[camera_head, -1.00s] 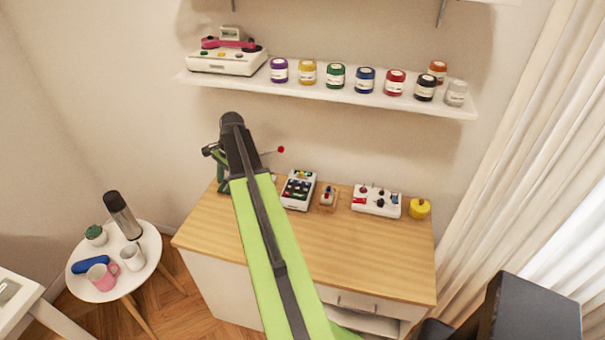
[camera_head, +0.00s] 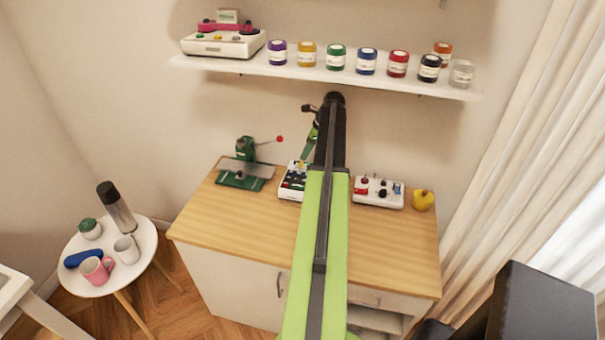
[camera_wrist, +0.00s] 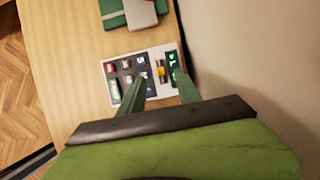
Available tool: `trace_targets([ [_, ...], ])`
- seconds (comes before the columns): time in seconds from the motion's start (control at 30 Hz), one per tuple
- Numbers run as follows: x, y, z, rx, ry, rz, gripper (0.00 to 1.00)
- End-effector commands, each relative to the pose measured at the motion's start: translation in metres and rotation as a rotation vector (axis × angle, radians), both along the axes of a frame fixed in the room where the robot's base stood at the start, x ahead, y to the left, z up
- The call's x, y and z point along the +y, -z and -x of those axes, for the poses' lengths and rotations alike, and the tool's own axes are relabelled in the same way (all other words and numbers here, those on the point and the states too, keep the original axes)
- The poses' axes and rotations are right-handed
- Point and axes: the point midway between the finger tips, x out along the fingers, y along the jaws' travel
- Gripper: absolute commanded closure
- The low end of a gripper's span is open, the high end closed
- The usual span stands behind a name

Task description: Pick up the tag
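I cannot make out a tag in either view. My gripper (camera_wrist: 160,88) is open in the wrist view, its two green fingers apart with nothing held between them. The fingers overlap a white control box (camera_wrist: 110,88) with dark buttons and a yellow part. In the head view my gripper (camera_head: 306,155) is above the wooden cabinet top (camera_head: 215,215), near the same control box (camera_head: 290,191). My arm hides part of the box and the surface to its right.
A green press (camera_head: 243,180) with a red-tipped lever stands left of the box. A white box with knobs (camera_head: 378,192) and a yellow object (camera_head: 423,200) stand to the right. A shelf (camera_head: 300,72) with jars hangs above. The cabinet top's front is clear.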

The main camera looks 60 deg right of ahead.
Motion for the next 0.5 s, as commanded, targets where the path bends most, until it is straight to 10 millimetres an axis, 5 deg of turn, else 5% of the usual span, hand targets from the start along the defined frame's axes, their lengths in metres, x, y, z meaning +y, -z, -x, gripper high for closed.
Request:
trace_targets([
  [0.27, 0.002, 0.015, -0.006, 0.000, -0.001, 0.000, 0.60],
  [0.5, 0.004, 0.054, -0.017, 0.000, -0.003, 0.000, 0.60],
])
